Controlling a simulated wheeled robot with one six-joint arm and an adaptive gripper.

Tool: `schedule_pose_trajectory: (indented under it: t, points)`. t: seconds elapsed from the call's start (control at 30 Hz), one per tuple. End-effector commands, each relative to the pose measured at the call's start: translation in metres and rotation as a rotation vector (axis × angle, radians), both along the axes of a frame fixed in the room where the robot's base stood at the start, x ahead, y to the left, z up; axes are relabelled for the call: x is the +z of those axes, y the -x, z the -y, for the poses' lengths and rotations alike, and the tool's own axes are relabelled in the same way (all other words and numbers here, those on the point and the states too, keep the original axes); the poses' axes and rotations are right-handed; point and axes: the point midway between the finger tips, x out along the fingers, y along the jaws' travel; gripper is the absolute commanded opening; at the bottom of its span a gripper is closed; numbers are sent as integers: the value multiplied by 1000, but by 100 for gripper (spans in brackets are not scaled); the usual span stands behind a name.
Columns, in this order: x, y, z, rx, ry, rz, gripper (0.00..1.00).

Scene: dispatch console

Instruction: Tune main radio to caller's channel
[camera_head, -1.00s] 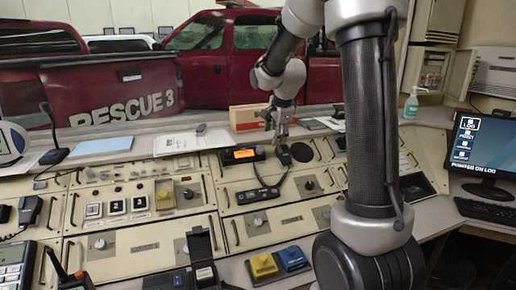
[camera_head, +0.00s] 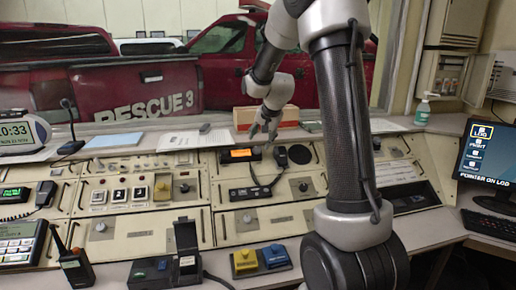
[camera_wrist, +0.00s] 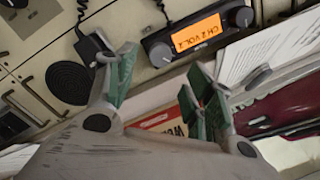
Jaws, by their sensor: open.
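The main radio (camera_head: 240,155) is a dark box with a lit orange display, standing on the console's back panel. In the wrist view the radio (camera_wrist: 200,32) shows text that reads like "CH 2 VOL 2". It has one round knob (camera_wrist: 161,54) at one end and another knob (camera_wrist: 242,16) at the other. My gripper (camera_head: 264,132) is above and slightly right of the radio in the head view. In the wrist view my gripper (camera_wrist: 160,68) has its green-padded fingers apart, with nothing between them. The fingers look apart from the knobs.
A hand microphone (camera_head: 281,157) with a coiled cord sits right of the radio. A red-and-cream book or box (camera_head: 288,114) lies behind. A round speaker grille (camera_head: 300,154), papers (camera_head: 185,139) and a monitor (camera_head: 488,153) are nearby. Rescue trucks stand beyond the window.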

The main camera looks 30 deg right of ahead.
Motion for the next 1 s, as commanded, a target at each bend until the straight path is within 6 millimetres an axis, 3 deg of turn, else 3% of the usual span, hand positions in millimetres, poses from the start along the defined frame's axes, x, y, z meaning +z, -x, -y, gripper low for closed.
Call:
schedule_pose_trajectory:
  t: [0.3,0.7,0.73,0.9,1.0]
  points:
    - [-44,-28,3,-1,-1,-3,53]
    - [-54,-35,4,-2,-1,0,53]
    - [-54,-35,4,-2,-1,0,51]
    - [-54,-35,4,-2,-1,0,20]
    - [-54,-35,4,-2,-1,0,6]
